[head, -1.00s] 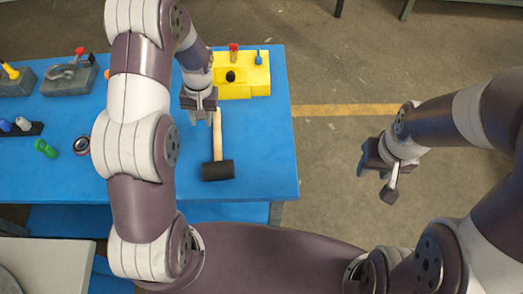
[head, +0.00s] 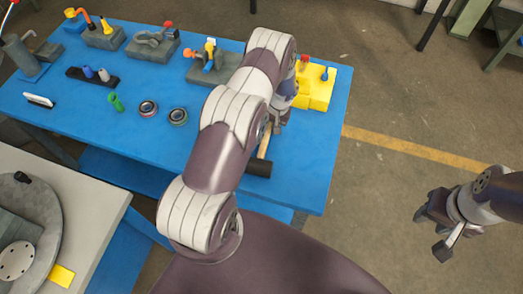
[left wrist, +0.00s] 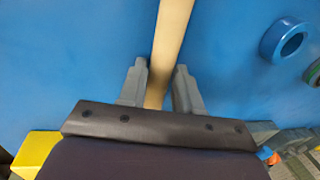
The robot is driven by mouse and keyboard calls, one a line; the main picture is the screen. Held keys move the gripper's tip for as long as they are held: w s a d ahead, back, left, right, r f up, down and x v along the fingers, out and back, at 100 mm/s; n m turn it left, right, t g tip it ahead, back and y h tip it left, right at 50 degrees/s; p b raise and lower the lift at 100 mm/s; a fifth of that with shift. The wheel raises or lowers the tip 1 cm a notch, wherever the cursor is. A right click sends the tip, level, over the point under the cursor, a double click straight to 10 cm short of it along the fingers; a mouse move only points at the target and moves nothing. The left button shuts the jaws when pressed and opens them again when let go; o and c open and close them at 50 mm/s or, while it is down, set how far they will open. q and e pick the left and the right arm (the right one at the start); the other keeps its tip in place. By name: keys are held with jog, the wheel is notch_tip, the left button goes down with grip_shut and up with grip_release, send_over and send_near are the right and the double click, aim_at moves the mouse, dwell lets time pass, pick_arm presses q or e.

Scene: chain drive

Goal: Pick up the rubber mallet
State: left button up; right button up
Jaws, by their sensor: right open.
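The rubber mallet lies on the blue table (head: 190,150), its black head (head: 258,169) towards the near edge. Part of its wooden handle (head: 264,146) shows beside my left arm, which hides the rest. My left gripper (head: 277,125) is low over the handle, mostly hidden in the head view. In the left wrist view, the two grey fingers of my left gripper (left wrist: 160,88) stand apart, one on each side of the handle (left wrist: 170,35). I see no clear grip on it. My right gripper (head: 436,228) is open and empty, over the floor right of the table.
A yellow block (head: 318,92) stands just beyond my left gripper. Grey fixtures line the table's far side, including one with a clamp (head: 152,46). Two rings (head: 148,109) and a green part (head: 115,102) lie left of my arm. A turntable (head: 25,235) is at near left.

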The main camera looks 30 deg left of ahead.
pick_arm(q)
jog(key=shift+a+f, duration=0.2)
jog(key=shift+f, duration=0.05)
jog(key=shift+d+r, duration=0.1)
jog(key=shift+d, duration=0.1)
grip_shut()
jog(key=shift+w, duration=0.1)
jog(key=shift+a, duration=0.15)
